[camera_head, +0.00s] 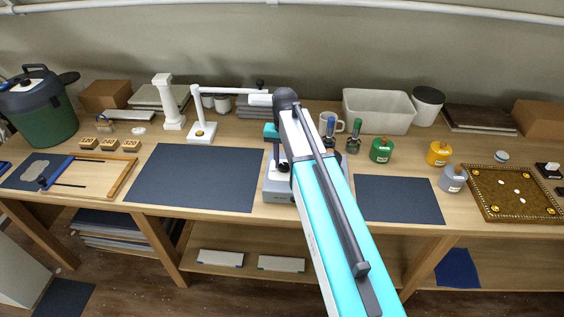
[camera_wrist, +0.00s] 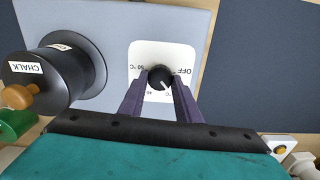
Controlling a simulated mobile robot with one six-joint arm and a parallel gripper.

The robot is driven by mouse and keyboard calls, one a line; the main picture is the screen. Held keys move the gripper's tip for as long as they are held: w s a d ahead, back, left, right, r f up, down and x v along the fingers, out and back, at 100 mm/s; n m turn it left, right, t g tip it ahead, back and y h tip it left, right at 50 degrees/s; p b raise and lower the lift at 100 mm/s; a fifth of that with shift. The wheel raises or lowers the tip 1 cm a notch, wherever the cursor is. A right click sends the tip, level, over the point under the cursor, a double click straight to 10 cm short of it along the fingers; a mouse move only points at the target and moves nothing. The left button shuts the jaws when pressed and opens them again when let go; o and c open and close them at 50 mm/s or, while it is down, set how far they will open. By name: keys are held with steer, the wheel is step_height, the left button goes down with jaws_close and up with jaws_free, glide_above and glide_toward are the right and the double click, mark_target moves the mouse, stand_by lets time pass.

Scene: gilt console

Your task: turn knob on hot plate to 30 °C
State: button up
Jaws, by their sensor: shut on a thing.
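The hot plate (camera_wrist: 110,15) is a grey box that fills the upper left of the wrist view; part of it (camera_head: 278,197) shows beside my arm in the head view. Its black knob (camera_wrist: 160,76) sits on a white dial panel (camera_wrist: 172,52) with OFF at right and temperature marks at left and below, partly covered. A pale pointer line on the knob points down and slightly right. My gripper (camera_wrist: 160,89) has its dark purple fingers on either side of the knob, shut on it. In the head view my arm hides the knob.
A black jar labelled CHALK (camera_wrist: 52,75) stands on the hot plate's round top, left of the knob. A green-bodied thing (camera_wrist: 14,122) is at the left edge. Dark mats (camera_head: 197,177) (camera_head: 398,198) lie on both sides of the hot plate, clear of objects.

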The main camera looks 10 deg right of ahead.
mark_target(284, 165)
steer(key=shift+m, duration=0.6)
steer(key=shift+a, duration=0.1)
steer(key=o, duration=1.1)
steer(key=shift+c, duration=0.2)
steer(key=shift+r, duration=0.15)
step_height(284, 165, up, 14)
steer(key=p, duration=0.8)
steer(key=shift+f, duration=0.2)
steer(key=shift+f, duration=0.1)
